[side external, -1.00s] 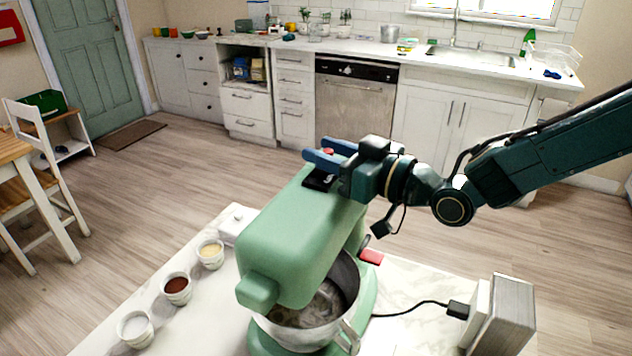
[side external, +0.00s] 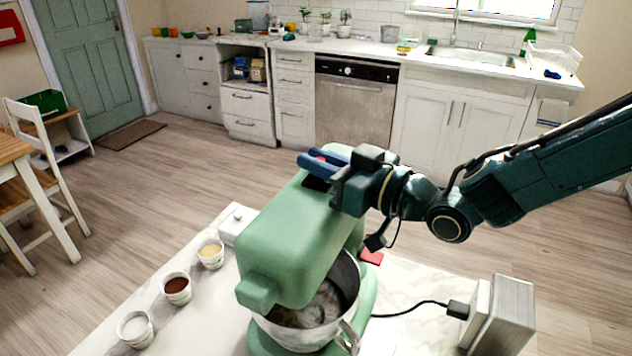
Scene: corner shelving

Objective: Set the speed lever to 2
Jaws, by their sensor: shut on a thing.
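The green stand mixer (side external: 290,240) stands on the white marble-look counter, its metal bowl (side external: 300,330) below the head. My gripper (side external: 318,164) is at the top rear of the mixer head, its blue fingers pointing left. By its position it is shut on the speed lever. The dark scale plate under the fingers is largely covered, so I cannot read the lever's setting.
Three small bowls, one white (side external: 135,329), one brown (side external: 177,290) and one yellowish (side external: 210,254), stand left of the mixer. A red piece (side external: 371,257) sticks out at its right side. A cord runs to a plug (side external: 458,310) at a grey block (side external: 505,315).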

